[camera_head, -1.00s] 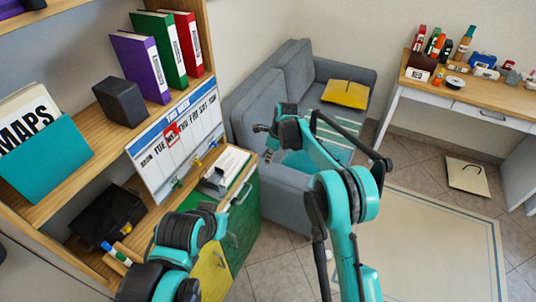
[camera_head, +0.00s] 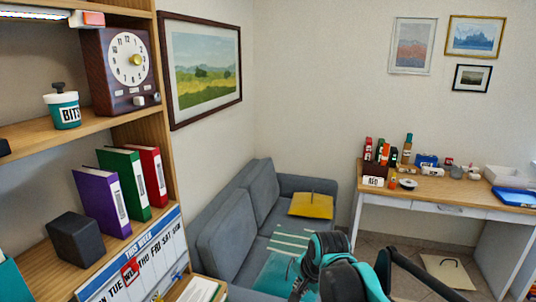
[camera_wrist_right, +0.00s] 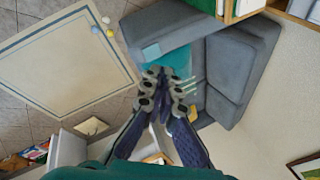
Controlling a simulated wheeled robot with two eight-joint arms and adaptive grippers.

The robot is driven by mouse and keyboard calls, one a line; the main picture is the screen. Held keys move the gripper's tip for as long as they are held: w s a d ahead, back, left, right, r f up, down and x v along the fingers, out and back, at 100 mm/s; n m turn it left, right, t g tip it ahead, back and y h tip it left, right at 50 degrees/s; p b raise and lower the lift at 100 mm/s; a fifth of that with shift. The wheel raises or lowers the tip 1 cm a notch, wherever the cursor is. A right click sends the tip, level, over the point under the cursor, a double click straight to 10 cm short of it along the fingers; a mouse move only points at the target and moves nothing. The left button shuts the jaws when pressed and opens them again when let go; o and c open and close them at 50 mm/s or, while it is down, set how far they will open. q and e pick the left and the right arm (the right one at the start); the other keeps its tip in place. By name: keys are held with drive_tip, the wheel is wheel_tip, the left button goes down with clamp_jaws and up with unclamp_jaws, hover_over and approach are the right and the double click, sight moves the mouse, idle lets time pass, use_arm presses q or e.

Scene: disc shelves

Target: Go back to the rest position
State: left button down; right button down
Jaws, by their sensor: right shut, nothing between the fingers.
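My right arm (camera_head: 345,275), teal and black, shows at the bottom centre of the head view, in front of the sofa. Its gripper cannot be made out clearly there. In the right wrist view the right gripper (camera_wrist_right: 165,80) points away from the camera, its fingers close together and shut with nothing held. Behind it are the grey sofa (camera_wrist_right: 235,70) and a teal patch. My left arm and gripper are outside both current views.
A wooden shelf (camera_head: 60,138) with binders, a dark box and a weekly board (camera_head: 135,268) stands at the left. The grey sofa (camera_head: 222,243) holds a yellow cushion (camera_head: 311,205). A desk (camera_head: 440,187) with small items is at the right. A pale rug (camera_wrist_right: 60,65) lies on the floor.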

drive_tip(key=s+d+f+n+t, duration=0.1)
drive_tip(key=s+d+n, duration=0.2)
drive_tip(key=s, duration=0.3)
drive_tip(key=s+d+f+n+h, duration=0.1)
drive_tip(key=s+d+f+n, duration=0.1)
drive_tip(key=s, duration=0.4)
drive_tip(key=s+d+f+n+t, duration=0.1)
drive_tip(key=s+d+n, duration=0.3)
drive_tip(key=s, duration=0.2)
drive_tip(key=shift+s+f+n+t+h, duration=0.3)
drive_tip(key=shift+s+f, duration=0.1)
drive_tip(key=shift+d, duration=0.1)
